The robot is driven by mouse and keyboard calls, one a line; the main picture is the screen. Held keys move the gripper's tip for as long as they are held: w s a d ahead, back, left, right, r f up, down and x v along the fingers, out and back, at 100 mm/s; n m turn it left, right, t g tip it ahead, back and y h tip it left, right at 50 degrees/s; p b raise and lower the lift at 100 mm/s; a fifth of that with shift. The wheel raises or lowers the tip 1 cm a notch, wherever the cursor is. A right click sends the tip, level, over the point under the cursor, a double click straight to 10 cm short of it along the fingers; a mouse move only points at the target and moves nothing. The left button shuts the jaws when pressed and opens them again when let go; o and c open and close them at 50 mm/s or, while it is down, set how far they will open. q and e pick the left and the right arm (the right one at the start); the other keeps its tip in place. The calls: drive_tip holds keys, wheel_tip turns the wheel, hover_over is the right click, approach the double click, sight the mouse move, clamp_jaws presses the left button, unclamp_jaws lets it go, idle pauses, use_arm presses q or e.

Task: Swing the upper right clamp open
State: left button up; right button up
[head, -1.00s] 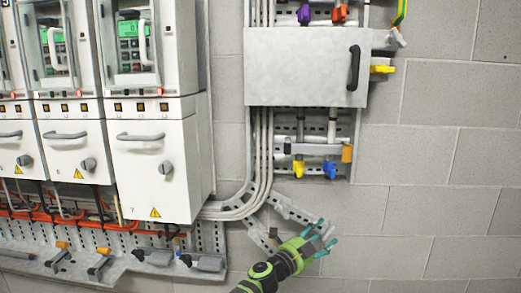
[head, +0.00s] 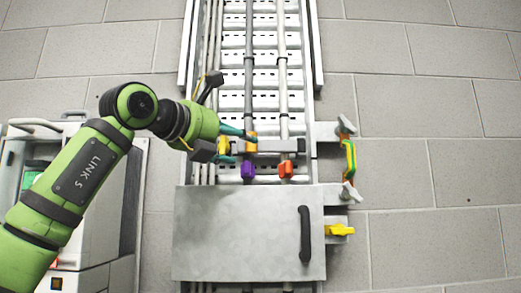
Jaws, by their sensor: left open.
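The upper clamp is a grey bar (head: 280,146) lying across the cables on the perforated cable tray, just above the grey box. An orange piece (head: 252,142) sits towards the bar's left end. My left gripper (head: 240,146) comes in from the left, its teal fingertips apart at the left end of the bar, close to the orange piece. I cannot tell whether they touch it. Part of the bar's left end is hidden by the gripper. My right gripper is not in view.
The grey box (head: 235,235) with a black handle (head: 305,234) is below. Purple (head: 248,170) and orange-red (head: 286,171) fittings hang under the clamp. A yellow lever (head: 340,230) and a green-yellow strap (head: 350,162) are at right. A white cabinet is behind my arm.

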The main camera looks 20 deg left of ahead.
sight(267, 146)
use_arm(q)
drive_tip(key=shift+t+y, duration=0.3)
drive_tip(key=shift+y, duration=0.1)
drive_tip(key=w+p, duration=0.1)
drive_tip(key=w+r+p, duration=0.1)
drive_tip(key=w+p, duration=0.2)
drive_tip(key=w, duration=0.1)
drive_tip(key=shift+d+r, duration=0.25)
drive_tip(key=shift+r, duration=0.05)
drive_tip(key=shift+s, duration=0.15)
clamp_jaws()
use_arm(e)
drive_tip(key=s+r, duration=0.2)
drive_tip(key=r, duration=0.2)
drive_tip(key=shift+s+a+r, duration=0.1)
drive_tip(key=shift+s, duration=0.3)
